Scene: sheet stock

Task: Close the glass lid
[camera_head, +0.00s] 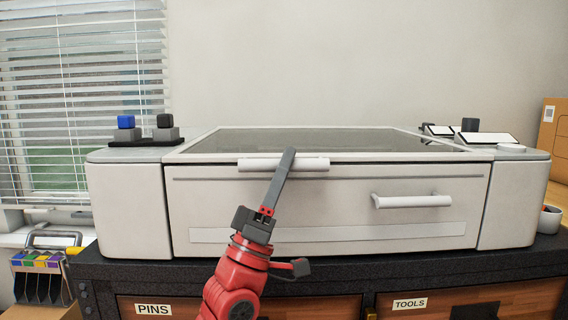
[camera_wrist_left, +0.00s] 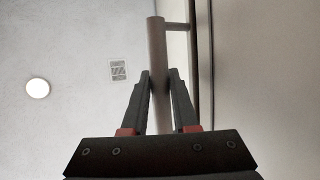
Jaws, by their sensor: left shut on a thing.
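The glass lid (camera_head: 310,142) lies flat or nearly flat on top of the large white machine, its dark pane in a pale frame. Whether a small gap stays under its front edge I cannot tell. Its white bar handle (camera_head: 312,164) runs along the front edge. My left gripper (camera_head: 288,156) reaches up from below in front of the machine, its fingers across the handle. In the left wrist view, the fingers are shut on the handle bar (camera_wrist_left: 156,45), one on each side. My right gripper is not in view.
A second white handle (camera_head: 412,201) sticks out of the front panel at right. A blue knob (camera_head: 126,122) and a black knob (camera_head: 164,121) stand on the left side block. Tablets (camera_head: 487,139) lie on the right one. Wooden drawers (camera_head: 330,307) are below.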

